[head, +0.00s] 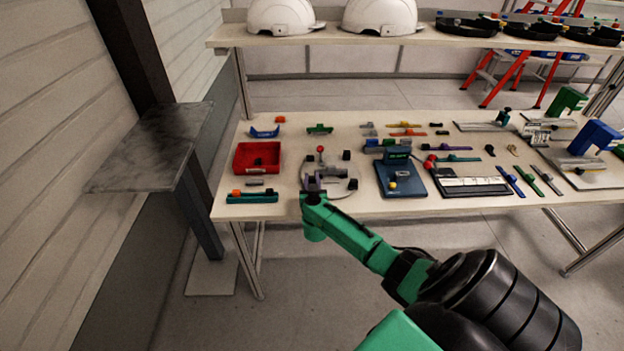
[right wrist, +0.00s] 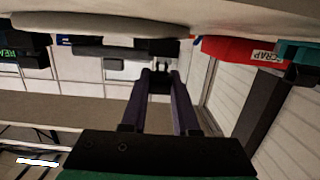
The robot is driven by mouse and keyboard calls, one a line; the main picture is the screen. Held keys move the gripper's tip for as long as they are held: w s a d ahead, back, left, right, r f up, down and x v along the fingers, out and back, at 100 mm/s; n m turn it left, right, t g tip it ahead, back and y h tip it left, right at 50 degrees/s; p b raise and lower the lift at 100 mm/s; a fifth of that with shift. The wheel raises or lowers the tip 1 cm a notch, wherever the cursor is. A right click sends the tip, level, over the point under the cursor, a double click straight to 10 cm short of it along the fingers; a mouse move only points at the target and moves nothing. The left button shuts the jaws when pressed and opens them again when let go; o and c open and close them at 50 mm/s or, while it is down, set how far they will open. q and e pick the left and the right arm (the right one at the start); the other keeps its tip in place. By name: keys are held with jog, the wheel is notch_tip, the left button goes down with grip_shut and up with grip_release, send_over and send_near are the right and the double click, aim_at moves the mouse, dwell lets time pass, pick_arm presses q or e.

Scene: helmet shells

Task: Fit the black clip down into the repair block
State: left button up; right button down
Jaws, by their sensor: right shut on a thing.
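My right gripper (head: 313,184) is at the front edge of the table, over the near left side of a round grey plate (head: 343,192). In the right wrist view its two purple fingers (right wrist: 160,84) are shut on a small black piece, the black clip (right wrist: 160,80), at their tips. In the head view the gripper mostly hides the clip. The plate bears a grey part and small dark blocks, one at its right side (head: 352,184). I cannot tell for sure which is the repair block. My left gripper is not in view.
A red bin (head: 256,157) stands left of the plate, with a green tray (head: 252,197) in front. A blue stand (head: 397,156) is to the right. A red-topped post (head: 320,150) rises behind the gripper. Tools fill the right half of the table.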

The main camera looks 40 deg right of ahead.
jog(key=shift+f+b, duration=0.6)
jog(key=shift+f, duration=0.4)
jog(key=c, duration=0.6)
grip_release()
jog(key=shift+r, duration=0.1)
jog(key=shift+s+a+p, duration=0.25)
jog(key=shift+s+p, duration=0.05)
jog(key=p+v, duration=0.2)
jog(key=v, duration=0.3)
jog(key=shift+s+a+r, duration=0.15)
jog(key=shift+s+r, duration=0.05)
jog(key=shift+s, duration=0.05)
jog(key=f+v, duration=0.1)
jog(key=v, duration=0.7)
jog(key=shift+r+p, duration=0.35)
jog(key=shift+p, duration=0.05)
jog(key=shift+a, duration=0.15)
